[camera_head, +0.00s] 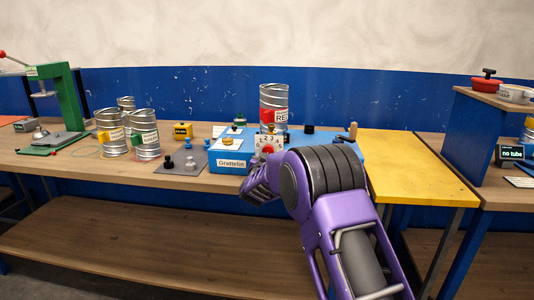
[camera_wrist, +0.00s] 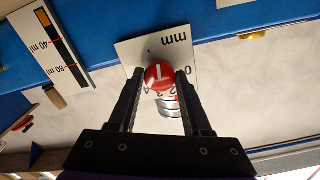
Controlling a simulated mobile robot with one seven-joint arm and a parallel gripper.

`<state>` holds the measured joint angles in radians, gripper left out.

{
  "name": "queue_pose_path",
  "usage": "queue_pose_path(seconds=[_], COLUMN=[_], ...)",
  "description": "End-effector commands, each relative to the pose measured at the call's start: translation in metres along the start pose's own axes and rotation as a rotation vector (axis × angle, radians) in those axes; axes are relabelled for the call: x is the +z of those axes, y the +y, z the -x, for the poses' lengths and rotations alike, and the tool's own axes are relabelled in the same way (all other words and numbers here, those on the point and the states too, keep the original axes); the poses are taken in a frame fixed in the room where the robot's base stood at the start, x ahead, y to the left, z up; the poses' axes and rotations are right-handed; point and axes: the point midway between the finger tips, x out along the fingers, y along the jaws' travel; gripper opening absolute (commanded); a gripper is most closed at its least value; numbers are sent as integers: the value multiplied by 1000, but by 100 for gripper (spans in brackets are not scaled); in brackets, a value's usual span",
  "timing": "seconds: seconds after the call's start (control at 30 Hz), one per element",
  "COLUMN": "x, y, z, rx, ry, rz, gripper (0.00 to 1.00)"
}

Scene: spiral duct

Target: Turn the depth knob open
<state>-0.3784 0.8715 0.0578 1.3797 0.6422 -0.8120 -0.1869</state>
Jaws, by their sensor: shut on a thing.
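The depth knob (camera_wrist: 158,76) is red with a white mark and sits on a white dial plate (camera_wrist: 180,48) with numbers and "mm" in the wrist view. My gripper (camera_wrist: 160,78) has its two black fingers on either side of the knob, shut on it.
A metal can with a red label (camera_head: 273,100) stands on the machine. Several cans (camera_head: 144,134) and a green press (camera_head: 66,105) stand to the left on the wooden bench. A bare yellow tabletop (camera_head: 405,160) lies to the right. A blue shelf unit (camera_head: 470,145) stands further right.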

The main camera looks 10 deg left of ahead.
Motion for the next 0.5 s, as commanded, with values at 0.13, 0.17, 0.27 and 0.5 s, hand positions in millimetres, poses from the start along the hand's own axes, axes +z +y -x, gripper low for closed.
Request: queue_pose_path(seconds=[0.13,0.17,0.27,0.5], x=[0,0,0,0], y=[0,0,-1,0], z=[0,0,0,0], rx=[0,0,-1,0], ry=[-1,-1,-1,0], rz=[111,130,187,274], gripper=[0,0,0,0])
